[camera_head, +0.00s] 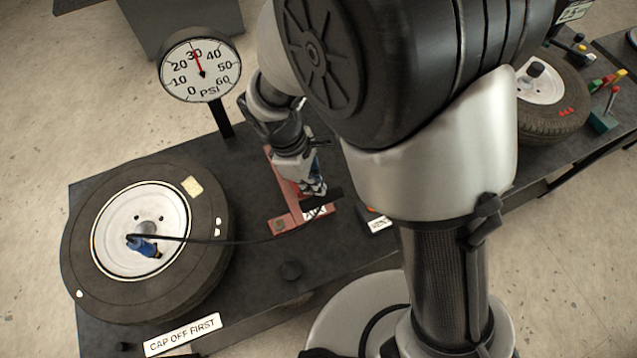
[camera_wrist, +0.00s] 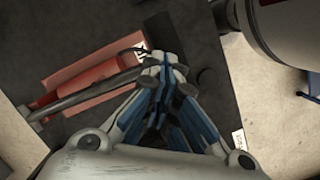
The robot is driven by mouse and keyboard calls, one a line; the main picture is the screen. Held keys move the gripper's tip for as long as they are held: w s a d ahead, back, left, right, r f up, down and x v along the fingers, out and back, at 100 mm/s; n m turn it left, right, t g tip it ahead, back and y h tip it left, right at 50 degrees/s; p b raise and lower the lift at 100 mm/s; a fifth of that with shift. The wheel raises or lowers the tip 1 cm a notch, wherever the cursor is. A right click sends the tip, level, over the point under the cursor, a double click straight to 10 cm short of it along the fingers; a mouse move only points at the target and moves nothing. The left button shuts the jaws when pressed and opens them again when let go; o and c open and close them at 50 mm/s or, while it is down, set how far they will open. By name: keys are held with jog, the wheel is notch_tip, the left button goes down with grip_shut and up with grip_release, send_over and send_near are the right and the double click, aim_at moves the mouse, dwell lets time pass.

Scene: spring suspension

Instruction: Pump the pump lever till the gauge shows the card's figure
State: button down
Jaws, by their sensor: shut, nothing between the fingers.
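The round gauge (camera_head: 188,72) stands on a post at the back left, its red needle at about 30 PSI. The red foot-style pump (camera_head: 283,224) lies on the dark bench; its red body also shows in the wrist view (camera_wrist: 78,70). The pump lever is a dark bar (camera_wrist: 95,93) along the body, with a black grip (camera_head: 325,198) in the head view. My gripper (camera_head: 317,189) is shut and empty at the lever's grip end; in the wrist view its fingertips (camera_wrist: 163,63) cover that end. Contact cannot be told.
A tyre (camera_head: 205,250) lies at the left, with a blue chuck (camera_head: 146,247) on it and a black hose (camera_head: 225,241) to the pump. A "CAP OFF FIRST" label (camera_head: 182,335) is on the bench's front. Another tyre (camera_head: 555,118) and small tools are at right.

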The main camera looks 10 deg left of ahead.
jog(key=a, duration=0.1)
jog(key=a+r+p, duration=0.1)
jog(key=a, duration=0.1)
jog(key=shift+w, duration=0.15)
jog(key=shift+r, duration=0.1)
jog(key=v, duration=1.2)
